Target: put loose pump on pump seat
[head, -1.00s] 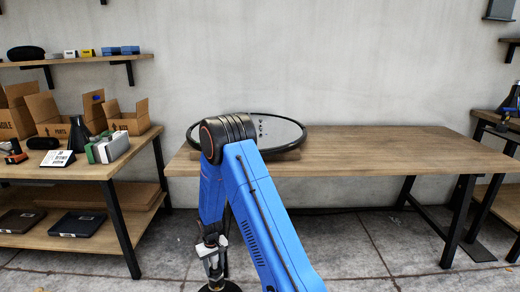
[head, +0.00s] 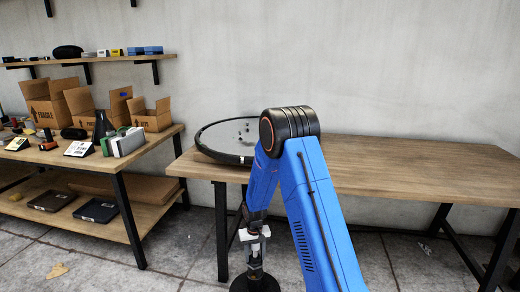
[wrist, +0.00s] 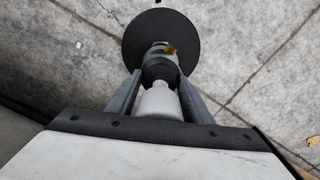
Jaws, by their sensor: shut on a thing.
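My gripper (wrist: 158,82) is shut on the loose pump (wrist: 158,60), with one grey finger on each side of its body. The pump has a white and grey body and a wide black round base (wrist: 180,22) at its far end. In the head view my gripper (head: 254,236) hangs low in front of the table, and the pump (head: 256,266) points down with its black base lowest, near the bottom edge. I cannot make out a pump seat for certain.
The wooden table (head: 400,170) runs right along the wall, its top mostly bare. A shelf unit (head: 150,147) at left holds open boxes (head: 151,116) and small items. A wall shelf (head: 110,58) hangs above it. The concrete floor (head: 190,245) between unit and table is open.

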